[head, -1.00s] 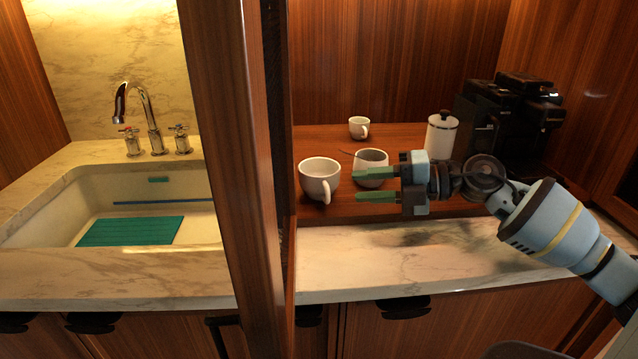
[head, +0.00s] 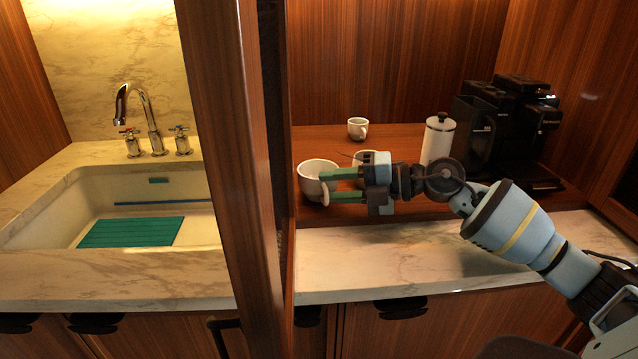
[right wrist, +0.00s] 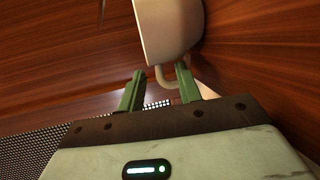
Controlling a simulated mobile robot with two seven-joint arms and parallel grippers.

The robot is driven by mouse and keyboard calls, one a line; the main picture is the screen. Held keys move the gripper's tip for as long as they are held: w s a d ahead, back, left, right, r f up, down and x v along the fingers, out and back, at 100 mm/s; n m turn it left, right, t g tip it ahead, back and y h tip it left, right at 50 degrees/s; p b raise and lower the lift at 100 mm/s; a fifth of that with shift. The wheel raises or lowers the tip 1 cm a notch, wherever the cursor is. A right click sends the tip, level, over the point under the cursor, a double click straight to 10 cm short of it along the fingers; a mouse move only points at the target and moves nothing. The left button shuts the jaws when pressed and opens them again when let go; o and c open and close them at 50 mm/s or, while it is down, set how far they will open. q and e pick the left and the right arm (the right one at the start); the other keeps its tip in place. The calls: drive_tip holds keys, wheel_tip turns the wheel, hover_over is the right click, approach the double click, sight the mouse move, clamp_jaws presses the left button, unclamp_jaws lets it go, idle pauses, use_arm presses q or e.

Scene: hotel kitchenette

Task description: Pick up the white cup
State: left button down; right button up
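The nearest-left white cup (head: 315,168) stands upright on the wooden shelf, its handle toward my right gripper. A second white cup (head: 368,156) is mostly hidden behind that gripper. A small white cup (head: 357,128) stands farther back. My right gripper (head: 331,185) is open, its green fingertips at the handle of the nearest-left cup. In the right wrist view, the cup (right wrist: 168,28) is just beyond the fingers, and its handle reaches into the gap between the open fingertips (right wrist: 162,82), nearer the right one. Contact cannot be told. My left gripper is not in view.
A white canister (head: 438,142) with a black lid and a black coffee machine (head: 505,130) stand to the right. A wooden partition (head: 232,170) is close on the left, with a sink (head: 75,200) beyond it. The marble counter (head: 400,260) in front is clear.

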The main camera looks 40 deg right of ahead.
drive_tip(key=shift+a+f, duration=0.1)
clamp_jaws()
idle(0.3)
drive_tip(key=shift+r, duration=0.8)
drive_tip(key=shift+s+d+f, duration=0.2)
drive_tip(key=shift+s, duration=0.4)
drive_tip(key=shift+s+d+r, duration=0.1)
drive_tip(key=shift+s, duration=1.1)
drive_tip(key=shift+s+d+r, duration=0.1)
drive_tip(key=shift+s, duration=1.05)
drive_tip(key=s, duration=0.4)
drive_tip(key=s+d, duration=0.1)
drive_tip(key=s, duration=0.7)
drive_tip(key=shift+d, duration=0.25)
